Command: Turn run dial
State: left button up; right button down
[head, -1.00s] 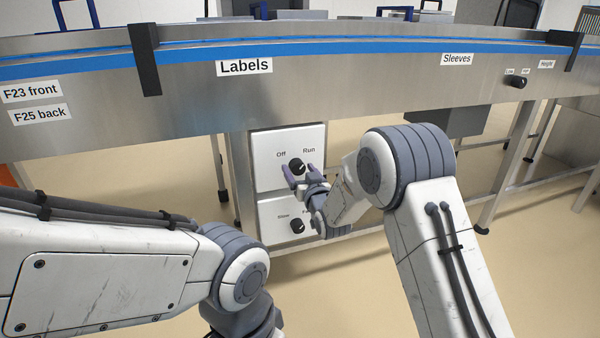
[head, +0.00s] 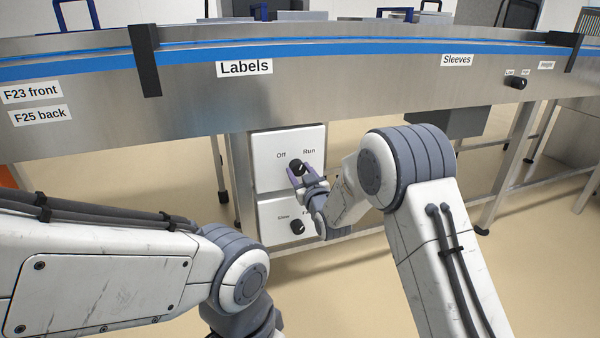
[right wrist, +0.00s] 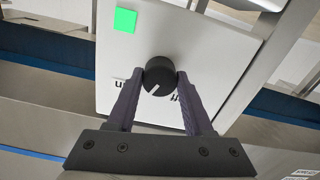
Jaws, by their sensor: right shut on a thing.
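The run dial (head: 297,165) is a round black knob on the upper white panel, between the printed words Off and Run. My right gripper (head: 299,174) is shut on it. In the right wrist view the dial (right wrist: 160,72) sits between the two fingertips (right wrist: 159,79), one on each side. Its short white pointer mark points down and left in that upside-down view. The fingers partly cover the Off and Run labels there. My left arm comes in from the left, but its gripper is out of view.
A second black dial (head: 297,227) marked Slow sits on the lower panel, close under my right gripper. A green square (right wrist: 125,19) is on the panel in the wrist view. The steel conveyor (head: 350,96) with its blue strip runs above. A small black knob (head: 516,83) is at the right.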

jog(key=n, duration=0.6)
jog(key=shift+n, duration=0.3)
jog(key=n, duration=0.5)
jog(key=shift+n, duration=0.3)
jog(key=shift+c, duration=1.4)
grip_release()
jog(key=p+v, duration=0.2)
jog(key=v, duration=0.8)
jog(key=shift+s, duration=0.3)
